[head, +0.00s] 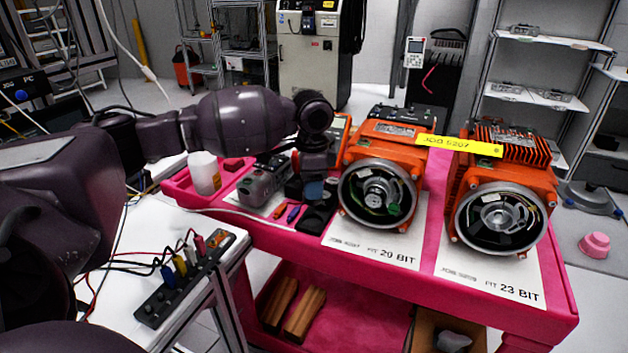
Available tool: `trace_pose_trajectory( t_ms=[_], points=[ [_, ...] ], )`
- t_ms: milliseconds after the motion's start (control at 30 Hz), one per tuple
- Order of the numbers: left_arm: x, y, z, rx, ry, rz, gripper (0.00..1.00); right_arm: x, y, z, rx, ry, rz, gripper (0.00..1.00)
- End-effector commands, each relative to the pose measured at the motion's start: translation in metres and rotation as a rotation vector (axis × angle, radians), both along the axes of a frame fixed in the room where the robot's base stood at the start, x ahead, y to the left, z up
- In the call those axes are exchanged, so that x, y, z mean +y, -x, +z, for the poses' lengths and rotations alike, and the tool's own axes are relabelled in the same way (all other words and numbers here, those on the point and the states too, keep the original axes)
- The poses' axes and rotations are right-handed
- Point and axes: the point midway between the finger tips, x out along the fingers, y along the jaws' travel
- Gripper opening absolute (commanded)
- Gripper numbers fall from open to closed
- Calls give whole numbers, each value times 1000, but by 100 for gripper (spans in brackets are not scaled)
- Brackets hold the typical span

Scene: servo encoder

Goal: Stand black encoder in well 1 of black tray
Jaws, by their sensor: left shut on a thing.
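My left gripper (315,172) points down over the pink cart, left of the nearer orange motor. It is shut on a small dark thing, which I take for the black encoder; the fingers and wrist hide most of it. A low black tray (316,219) lies just below and in front of the gripper, on the cart top. Its wells are too dark and small to number, and I cannot tell whether the held thing touches it. My right gripper is not in view.
Two orange motors (384,160) (507,185) stand on white sheets to the right. A grey device (264,184), small coloured tools (290,213) and a white bottle (204,173) are on the left. Another black object with knobs (408,115) sits behind the motors.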

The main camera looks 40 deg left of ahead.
Motion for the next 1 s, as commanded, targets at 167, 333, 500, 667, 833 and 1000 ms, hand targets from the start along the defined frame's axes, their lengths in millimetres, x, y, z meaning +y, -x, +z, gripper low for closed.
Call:
trace_pose_trajectory(
  t_ms=[167, 333, 500, 667, 833, 1000],
  points=[
    [0, 0, -14, 5, -1, 0, 23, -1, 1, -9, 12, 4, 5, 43],
    [0, 0, -24, 5, -1, 0, 23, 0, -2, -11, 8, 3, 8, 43],
    [0, 0, -33, 4, 0, 0, 23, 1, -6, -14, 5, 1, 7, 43],
    [0, 0, -42, 4, -2, 0, 23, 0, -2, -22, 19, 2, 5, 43],
    [0, 0, -51, 4, -2, -1, 23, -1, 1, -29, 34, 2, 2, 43],
    [0, 0, -57, 2, -1, 1, 23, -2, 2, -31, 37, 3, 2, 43]
  ],
)
